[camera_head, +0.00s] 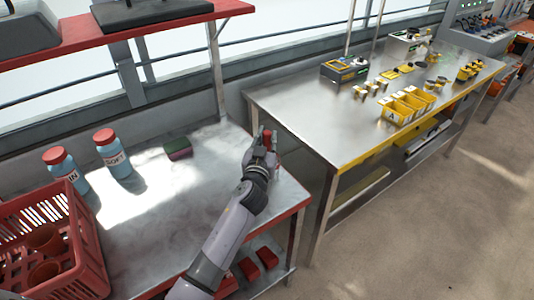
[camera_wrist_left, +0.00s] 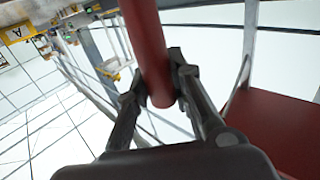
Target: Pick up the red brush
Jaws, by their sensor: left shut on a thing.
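My left gripper (camera_head: 263,146) is above the right end of the near metal table. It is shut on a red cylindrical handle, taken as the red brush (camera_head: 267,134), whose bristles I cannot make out. In the left wrist view the brush (camera_wrist_left: 148,38) is a smooth red rod running from the top edge down between the two fingers of the left gripper (camera_wrist_left: 160,86). The fingers touch it on both sides and its lower end sticks out just past them. My right gripper is not in view.
A red crate (camera_head: 95,255) with brown pots stands at the left. Two blue bottles (camera_head: 118,165) with red caps and a green-and-dark sponge (camera_head: 178,148) are on the near table (camera_head: 160,215). A second table (camera_head: 300,110) holds yellow bins (camera_head: 408,106). A red shelf (camera_head: 165,22) hangs above.

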